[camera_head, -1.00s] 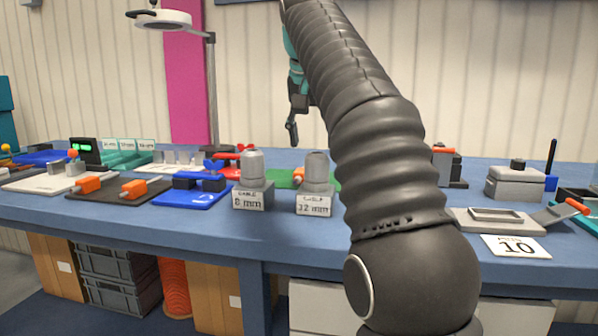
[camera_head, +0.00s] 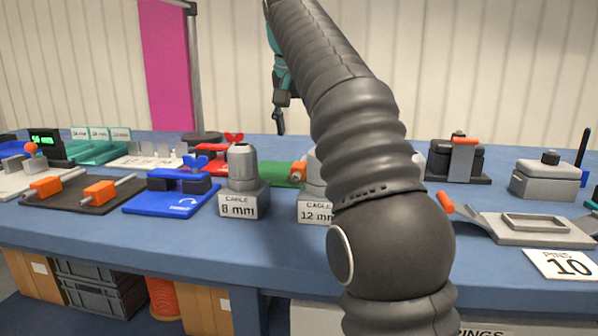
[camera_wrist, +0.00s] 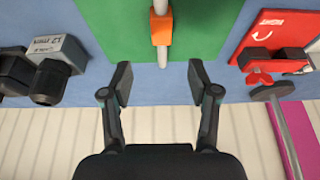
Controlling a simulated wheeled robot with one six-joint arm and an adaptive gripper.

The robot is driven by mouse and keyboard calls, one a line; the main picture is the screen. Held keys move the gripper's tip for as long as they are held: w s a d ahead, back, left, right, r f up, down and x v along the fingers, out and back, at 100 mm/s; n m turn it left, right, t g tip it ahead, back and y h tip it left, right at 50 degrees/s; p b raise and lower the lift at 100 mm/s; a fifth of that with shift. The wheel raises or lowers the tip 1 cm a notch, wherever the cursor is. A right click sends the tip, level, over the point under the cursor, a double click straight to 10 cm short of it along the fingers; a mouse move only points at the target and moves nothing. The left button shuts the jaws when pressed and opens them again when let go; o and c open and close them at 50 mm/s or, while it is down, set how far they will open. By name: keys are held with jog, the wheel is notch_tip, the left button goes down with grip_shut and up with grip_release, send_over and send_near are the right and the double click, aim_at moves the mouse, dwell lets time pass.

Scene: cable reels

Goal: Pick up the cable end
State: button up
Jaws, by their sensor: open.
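A grey cable end (camera_wrist: 163,53) with an orange piece (camera_wrist: 159,28) around it lies over a green mat (camera_wrist: 115,35) in the wrist view. My gripper (camera_wrist: 160,82) is open and empty, its two fingers spread either side of the cable's line. The cable tip shows just ahead of and between the fingertips, not touching them. In the head view, the orange piece (camera_head: 299,171) and green mat (camera_head: 284,174) are partly hidden behind the 12 mm block and my arm. My gripper (camera_head: 279,118) hangs above the back of the bench there.
The 8 mm block (camera_head: 240,190) and 12 mm block (camera_head: 314,205) stand in front of the mat. The red fixture (camera_wrist: 282,40) with a wing nut and a grey post (camera_wrist: 280,125) flank my gripper in the wrist view. A blue fixture (camera_head: 172,198) is further left.

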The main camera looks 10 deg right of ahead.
aim_at(299, 164)
jog(key=shift+a+x, duration=0.15)
jog(key=shift+x, duration=2.35)
jog(key=shift+a+x, duration=0.1)
jog(key=shift+x, duration=2.4)
jog(key=shift+s+f, duration=0.15)
jog(key=shift+s, duration=0.05)
jog(key=shift+c, duration=0.2)
grip_shut()
